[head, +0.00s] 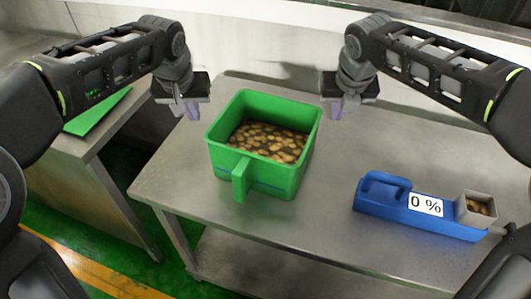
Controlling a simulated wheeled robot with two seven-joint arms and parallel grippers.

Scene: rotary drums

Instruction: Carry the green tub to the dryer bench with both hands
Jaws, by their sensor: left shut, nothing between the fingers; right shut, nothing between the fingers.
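The green tub (265,181) stands upright on a metal table (165,183), with many brown pieces (268,140) inside. A green handle (240,180) sticks out from its near side. My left gripper (182,112) is shut and empty, in the air to the left of the tub and apart from it. My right gripper (343,113) is shut and empty, to the right of the tub's far right corner, also apart from it. I cannot tell which surface is the dryer bench.
A blue device (380,205) reading "0 %" sits on the table to the right, with a small cup (474,209) of brown pieces at its end. Another bench (60,145) with a green sheet (98,112) stands at left, across a gap. A wall runs behind.

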